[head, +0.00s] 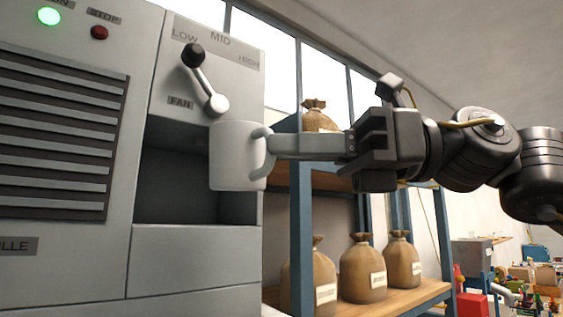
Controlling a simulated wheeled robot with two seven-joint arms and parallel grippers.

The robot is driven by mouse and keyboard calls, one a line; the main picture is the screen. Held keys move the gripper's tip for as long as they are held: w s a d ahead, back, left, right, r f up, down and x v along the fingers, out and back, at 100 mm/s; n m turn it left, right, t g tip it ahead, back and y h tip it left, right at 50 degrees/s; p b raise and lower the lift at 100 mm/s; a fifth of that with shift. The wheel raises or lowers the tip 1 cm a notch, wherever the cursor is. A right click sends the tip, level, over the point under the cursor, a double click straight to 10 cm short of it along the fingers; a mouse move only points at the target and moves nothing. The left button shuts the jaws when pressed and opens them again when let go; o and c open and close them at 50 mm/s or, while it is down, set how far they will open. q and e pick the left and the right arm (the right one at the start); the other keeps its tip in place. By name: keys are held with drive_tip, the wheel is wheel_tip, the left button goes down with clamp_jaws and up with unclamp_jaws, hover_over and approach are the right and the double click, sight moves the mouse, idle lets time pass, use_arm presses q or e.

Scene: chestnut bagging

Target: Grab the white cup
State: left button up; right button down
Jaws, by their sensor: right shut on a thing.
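The white cup (232,157) is upright in front of the right part of the grey machine's open recess (172,185). Its handle points right, toward my right gripper. My right gripper (272,146) comes in from the right and is shut on the cup at its handle side. The far finger is mostly hidden, and I cannot tell whether the cup's base touches anything. My left gripper is not in view.
The grey machine (195,262) fills the left, with a fan lever (205,80) just above the cup and a lit green button (49,16). A blue-framed shelf (302,230) with several brown sacks (363,272) stands behind my right arm.

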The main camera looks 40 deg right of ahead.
drive_tip(key=shift+s, duration=0.9)
drive_tip(key=shift+b, duration=0.3)
